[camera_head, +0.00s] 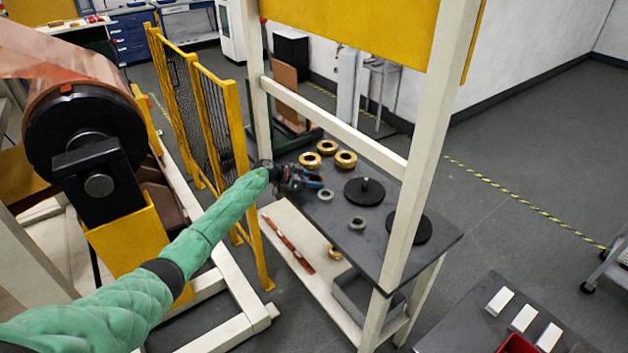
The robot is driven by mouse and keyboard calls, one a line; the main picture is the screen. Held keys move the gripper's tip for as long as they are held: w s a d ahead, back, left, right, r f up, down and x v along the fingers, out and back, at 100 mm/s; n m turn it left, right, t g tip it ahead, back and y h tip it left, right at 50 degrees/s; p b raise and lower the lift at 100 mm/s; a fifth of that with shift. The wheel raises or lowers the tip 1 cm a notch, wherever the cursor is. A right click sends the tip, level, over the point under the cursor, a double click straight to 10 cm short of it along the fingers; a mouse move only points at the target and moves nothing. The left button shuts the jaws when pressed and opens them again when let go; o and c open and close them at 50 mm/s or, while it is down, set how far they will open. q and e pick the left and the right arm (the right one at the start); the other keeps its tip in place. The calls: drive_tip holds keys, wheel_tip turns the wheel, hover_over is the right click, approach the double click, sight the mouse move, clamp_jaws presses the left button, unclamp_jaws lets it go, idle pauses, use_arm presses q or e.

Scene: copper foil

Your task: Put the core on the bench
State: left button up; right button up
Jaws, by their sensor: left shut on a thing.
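My left arm reaches in from the lower left, and its gripper (312,181) is over the left part of the dark bench top (395,243). The gripper is shut on a small grey-green ring, which I take as the core (326,195), at its fingertips. The ring is close above or touching the bench; I cannot tell which. A similar grey-green ring (357,224) lies on the bench nearer the front. My right gripper is not in view.
Several brass-coloured rings (346,160) lie at the bench's back. A black disc with a peg (364,192) and another black disc (409,228) stand right of the gripper. White frame posts (425,150) rise around the bench; a yellow fence (235,150) is to the left.

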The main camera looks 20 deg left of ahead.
use_arm(q)
drive_tip(key=shift+f, duration=0.1)
drive_tip(key=o, duration=0.7)
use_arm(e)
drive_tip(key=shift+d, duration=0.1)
use_arm(q)
drive_tip(key=shift+s+a+r, duration=0.2)
drive_tip(key=shift+a, duration=0.2)
drive_tip(key=b+v, duration=0.3)
drive_tip(key=v, duration=0.6)
drive_tip(key=shift+s+a+r, duration=0.15)
drive_tip(key=shift+a, duration=0.2)
drive_tip(key=shift+s+a+r, duration=0.35)
drive_tip(key=shift+a, duration=0.1)
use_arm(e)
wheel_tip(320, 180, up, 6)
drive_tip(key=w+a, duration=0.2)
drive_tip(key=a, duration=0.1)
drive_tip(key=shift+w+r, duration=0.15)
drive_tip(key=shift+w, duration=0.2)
